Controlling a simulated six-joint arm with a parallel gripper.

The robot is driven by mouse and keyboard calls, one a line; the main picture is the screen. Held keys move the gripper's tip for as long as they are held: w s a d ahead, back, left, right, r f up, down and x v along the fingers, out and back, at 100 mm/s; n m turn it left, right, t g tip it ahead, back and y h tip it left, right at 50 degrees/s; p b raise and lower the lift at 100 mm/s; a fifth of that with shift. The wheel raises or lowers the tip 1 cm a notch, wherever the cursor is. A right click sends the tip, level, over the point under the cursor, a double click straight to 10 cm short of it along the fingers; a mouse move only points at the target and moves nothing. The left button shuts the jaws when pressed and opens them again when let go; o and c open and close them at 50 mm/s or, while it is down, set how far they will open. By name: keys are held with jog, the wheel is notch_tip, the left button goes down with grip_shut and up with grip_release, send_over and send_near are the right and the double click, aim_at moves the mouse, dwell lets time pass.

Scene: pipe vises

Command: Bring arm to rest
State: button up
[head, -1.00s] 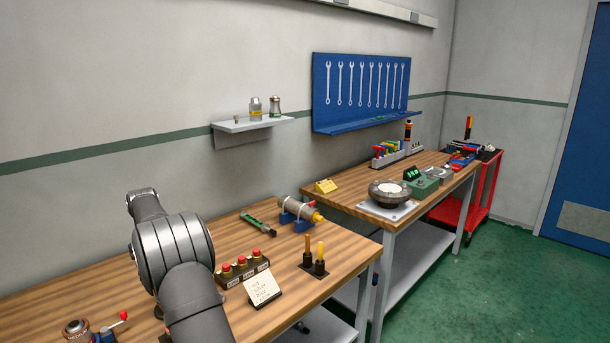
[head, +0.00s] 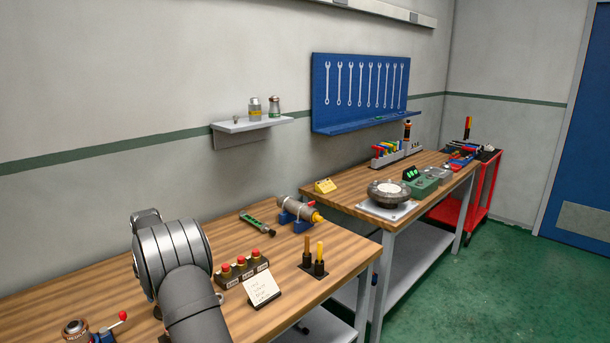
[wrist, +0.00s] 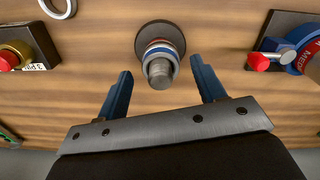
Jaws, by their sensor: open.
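My gripper (wrist: 160,92) shows in the wrist view with its two blue fingers spread wide and nothing between them. It is above the wooden bench (head: 60,297). A round upright fitting (wrist: 160,65) with a threaded metal stub and red, white and blue rings stands on a dark base just beyond the fingertips, apart from them. In the head view my arm covers part of the near bench, and the gripper itself is hidden.
On the near bench are a red-button box (head: 241,270), a note card (head: 262,288), a pipe in a blue vise (head: 297,212) and a red-handled vise (head: 103,334). A metal ring (wrist: 58,7) lies at the upper left in the wrist view. Bare wood lies between.

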notch_tip(320, 180, up, 17)
notch_tip(320, 180, down, 18)
jog(key=shift+f, duration=0.15)
notch_tip(320, 180, up, 5)
jog(key=shift+f, duration=0.1)
jog(key=shift+r, duration=0.75)
jog(key=shift+o, duration=0.3)
